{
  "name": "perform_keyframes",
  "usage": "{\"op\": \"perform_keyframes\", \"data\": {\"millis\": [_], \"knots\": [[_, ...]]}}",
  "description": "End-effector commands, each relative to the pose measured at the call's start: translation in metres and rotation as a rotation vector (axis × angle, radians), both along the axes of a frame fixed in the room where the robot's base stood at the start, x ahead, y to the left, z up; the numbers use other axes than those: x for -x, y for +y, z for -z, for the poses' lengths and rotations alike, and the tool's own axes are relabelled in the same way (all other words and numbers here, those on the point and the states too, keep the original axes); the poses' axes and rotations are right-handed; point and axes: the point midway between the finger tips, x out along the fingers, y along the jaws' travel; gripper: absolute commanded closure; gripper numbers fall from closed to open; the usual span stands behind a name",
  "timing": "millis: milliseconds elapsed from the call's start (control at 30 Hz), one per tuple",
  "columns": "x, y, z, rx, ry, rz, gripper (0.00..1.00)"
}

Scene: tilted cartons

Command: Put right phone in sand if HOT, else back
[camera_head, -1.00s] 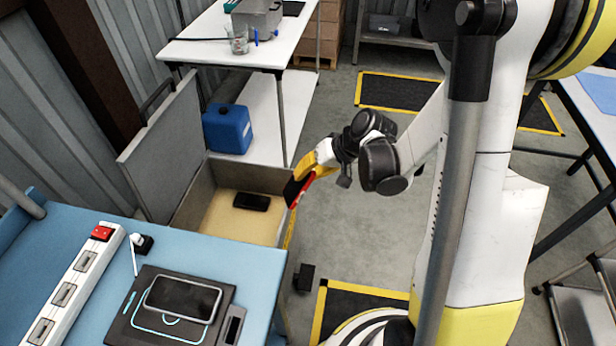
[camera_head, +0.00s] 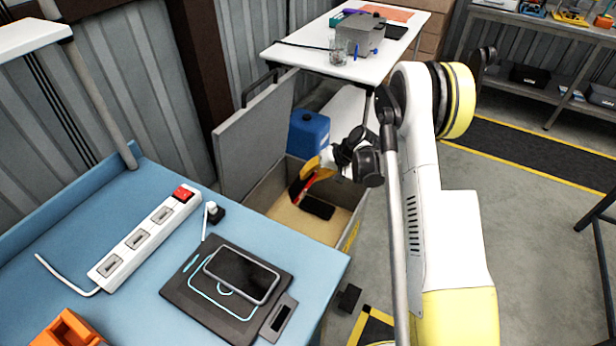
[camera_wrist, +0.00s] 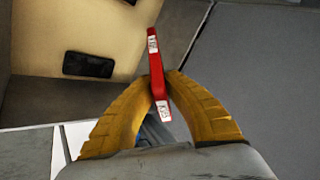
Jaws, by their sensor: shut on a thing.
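My gripper (camera_head: 309,180) is shut on a thin red-edged slab (camera_wrist: 156,65), phone-like and seen nearly edge-on in the wrist view. It has small white labels whose print I cannot read. In the head view the slab is held up over the sand box (camera_head: 291,222), its height above the sand unclear. A black phone (camera_head: 317,206) lies flat on the sand; it also shows in the wrist view (camera_wrist: 88,65). Another dark phone with a light frame (camera_head: 242,274) lies on a black charging pad (camera_head: 180,287) on the blue bench.
The box's grey lid (camera_head: 255,135) stands open at its left. A blue canister (camera_head: 308,133) is behind the box. A power strip (camera_head: 145,235) with a red switch lies on the blue bench (camera_head: 130,205).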

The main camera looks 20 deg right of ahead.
Motion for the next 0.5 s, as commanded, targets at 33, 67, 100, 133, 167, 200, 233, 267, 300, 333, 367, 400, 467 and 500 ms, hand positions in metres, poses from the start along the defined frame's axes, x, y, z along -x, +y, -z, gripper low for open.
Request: {"op": "perform_keyframes", "data": {"millis": [33, 67, 100, 133, 167, 200, 233, 267, 300, 333, 367, 400, 467, 500], "knots": [[0.000, 0.000, 0.007, 0.000, 0.000, 0.000, 1.00], [0.000, 0.000, 0.010, 0.000, 0.000, 0.000, 1.00], [0.000, 0.000, 0.015, 0.000, 0.000, 0.000, 1.00], [0.000, 0.000, 0.018, 0.000, 0.000, 0.000, 1.00], [0.000, 0.000, 0.022, 0.000, 0.000, 0.000, 1.00], [0.000, 0.000, 0.026, 0.000, 0.000, 0.000, 1.00], [0.000, 0.000, 0.029, 0.000, 0.000, 0.000, 1.00], [0.000, 0.000, 0.033, 0.000, 0.000, 0.000, 1.00], [0.000, 0.000, 0.037, 0.000, 0.000, 0.000, 1.00], [0.000, 0.000, 0.041, 0.000, 0.000, 0.000, 1.00], [0.000, 0.000, 0.044, 0.000, 0.000, 0.000, 1.00], [0.000, 0.000, 0.048, 0.000, 0.000, 0.000, 1.00], [0.000, 0.000, 0.055, 0.000, 0.000, 0.000, 1.00], [0.000, 0.000, 0.059, 0.000, 0.000, 0.000, 1.00]]}}
